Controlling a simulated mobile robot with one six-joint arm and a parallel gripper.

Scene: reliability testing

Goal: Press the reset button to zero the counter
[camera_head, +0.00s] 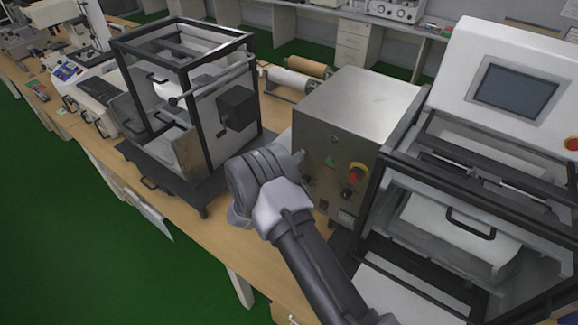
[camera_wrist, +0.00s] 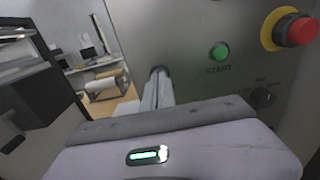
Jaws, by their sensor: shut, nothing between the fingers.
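A steel control box (camera_head: 350,110) stands on the bench, its front panel facing my arm. The panel carries a green button (camera_head: 330,160), labelled START in the wrist view (camera_wrist: 219,53). It also has a red emergency stop on a yellow collar (camera_head: 357,173), a black knob (camera_head: 346,193) and a small pale greenish window or plate (camera_head: 345,215) low down, too small to read. I cannot pick out a button marked reset. My gripper (camera_head: 299,158) is shut and empty, its fingertips close to the panel's left part. In the wrist view its fingers (camera_wrist: 160,82) point toward the panel's left edge; contact cannot be told.
A black-framed clear enclosure (camera_head: 190,95) stands left of the box. A large white machine with a screen (camera_head: 514,90) stands close on the right. Rolls (camera_head: 290,79) lie behind. The bench edge and green floor (camera_head: 120,260) are at the front left.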

